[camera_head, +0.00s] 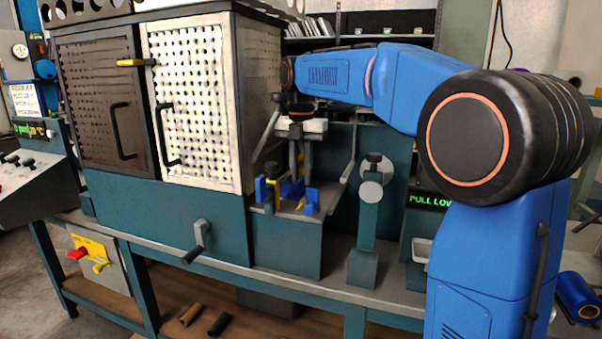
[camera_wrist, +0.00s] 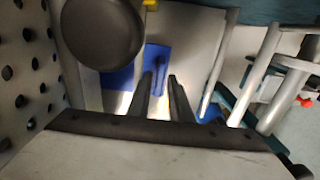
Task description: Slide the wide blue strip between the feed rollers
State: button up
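In the head view my gripper (camera_head: 300,180) hangs above blue parts in that bay. A blue block (camera_wrist: 157,57) shows just beyond the fingertips. Blue uprights (camera_head: 261,189) and (camera_head: 312,201) also stand in the bay. I cannot make out the feed rollers; the fingers and a dark knob hide part of the bay.
A dark round knob (camera_wrist: 103,30) stands close to my gripper's left. The white perforated door (camera_head: 193,105) and cabinet wall rise to the left. A metal post with a grey disc (camera_head: 370,195) stands at right. A blue roll (camera_head: 578,296) lies at lower right.

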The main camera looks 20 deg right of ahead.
grip_shut()
jog(key=shift+s+d, duration=0.3)
jog(key=shift+s, duration=0.1)
dwell(1.4)
jog(key=shift+o, duration=1.6)
grip_release()
jog(key=shift+r, duration=0.1)
